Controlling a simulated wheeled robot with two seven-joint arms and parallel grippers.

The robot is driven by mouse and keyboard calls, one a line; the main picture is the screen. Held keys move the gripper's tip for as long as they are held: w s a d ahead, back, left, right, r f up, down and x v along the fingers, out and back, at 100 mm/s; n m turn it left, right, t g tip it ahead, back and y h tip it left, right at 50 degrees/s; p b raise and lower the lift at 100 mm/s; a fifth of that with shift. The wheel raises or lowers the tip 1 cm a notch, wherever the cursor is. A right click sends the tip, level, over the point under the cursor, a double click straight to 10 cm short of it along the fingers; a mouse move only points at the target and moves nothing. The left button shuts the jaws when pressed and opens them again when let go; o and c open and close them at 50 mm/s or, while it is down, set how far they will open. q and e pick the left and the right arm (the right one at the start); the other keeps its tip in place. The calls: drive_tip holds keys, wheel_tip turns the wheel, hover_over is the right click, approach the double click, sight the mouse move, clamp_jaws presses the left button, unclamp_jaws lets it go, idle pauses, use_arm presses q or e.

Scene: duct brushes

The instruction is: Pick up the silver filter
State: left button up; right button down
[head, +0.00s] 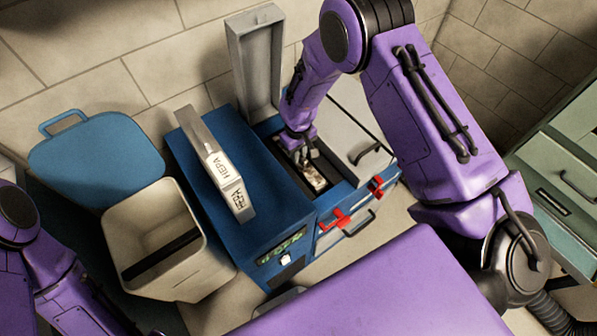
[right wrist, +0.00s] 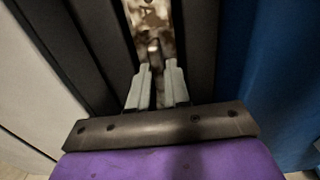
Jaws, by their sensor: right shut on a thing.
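A silver filter with brown, dirty patches (head: 316,181) sits down in a dark slot of the blue machine. It also shows in the right wrist view (right wrist: 152,16), between dark slot walls. My right gripper (head: 305,157) reaches down into the slot from above. In the right wrist view its two pale fingers (right wrist: 156,75) are close together, shut on a small tab at the filter's near end. Much of the filter is hidden by the slot and the gripper. My left arm shows at the lower left, but its gripper is out of view.
A clean white filter marked HEPA (head: 222,172) lies on the blue machine top (head: 265,195). The grey lid (head: 256,65) stands open behind the slot. Red latches (head: 335,219) are on the front. A beige bin (head: 180,273) with its blue lid (head: 95,160) open stands left.

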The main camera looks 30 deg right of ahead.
drive_tip(key=shift+r, duration=0.15)
wheel_tip(320, 180, up, 50)
drive_tip(key=p, duration=1.1)
drive_tip(key=shift+p, duration=0.4)
idle(0.3)
